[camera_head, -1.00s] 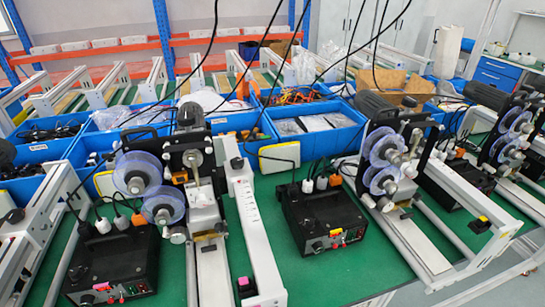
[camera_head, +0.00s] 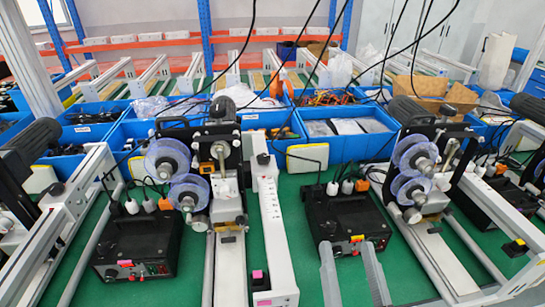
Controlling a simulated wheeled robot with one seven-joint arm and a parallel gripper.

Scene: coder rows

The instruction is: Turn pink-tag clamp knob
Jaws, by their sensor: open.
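A small black clamp knob with a pink tag (camera_head: 258,275) sits at the front end of a white slotted rail (camera_head: 271,225), low in the middle of the view. My gripper (camera_head: 346,243) shows as two grey fingers rising from the bottom edge. The fingers are apart, with nothing seen between them. They are to the right of the pink-tag knob and apart from it in the picture, in front of a black control box. A similar black knob with a yellow tag (camera_head: 516,247) is on another rail at the right.
Black control boxes (camera_head: 137,247) (camera_head: 345,217) stand on the green table (camera_head: 300,262). Coder machines with clear purple reels (camera_head: 167,160) (camera_head: 414,153) rise beside the rails. Blue bins (camera_head: 347,143) line the back, and cables hang from above.

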